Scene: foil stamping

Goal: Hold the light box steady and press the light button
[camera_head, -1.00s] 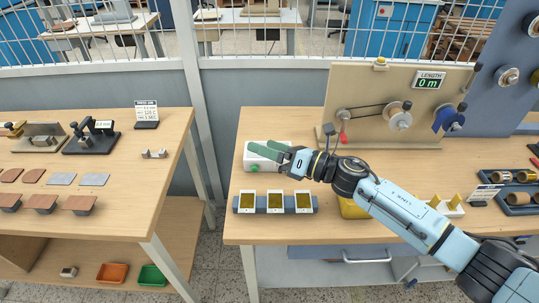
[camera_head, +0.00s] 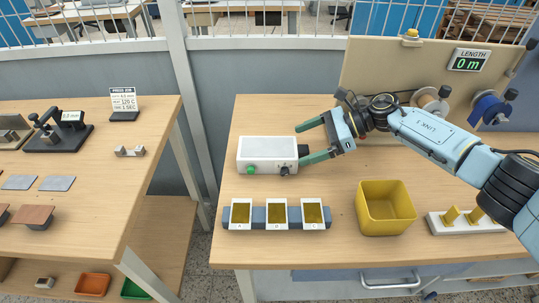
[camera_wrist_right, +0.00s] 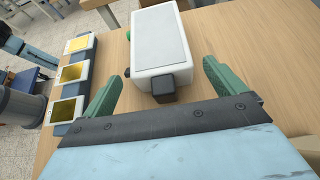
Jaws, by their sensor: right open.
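The light box (camera_head: 266,152) is a white box with a pale top panel, on the right-hand table. A green button (camera_head: 251,170) and a dark knob (camera_head: 285,170) are on its front. A black block (camera_head: 303,151) sticks out of its right end. My right gripper (camera_head: 301,142) is open at that end, its green fingers spread to either side of the black block. The right wrist view shows the box (camera_wrist_right: 158,42) and black block (camera_wrist_right: 164,83) between the open fingers (camera_wrist_right: 160,76), with gaps on both sides. My left gripper is out of view.
A blue-grey holder (camera_head: 260,217) with three white-framed gold cards stands in front of the box. A yellow bin (camera_head: 385,208) is to its right. A beige panel (camera_head: 400,75) with reels stands behind my right arm. Another table (camera_head: 110,190) is at left, across a gap.

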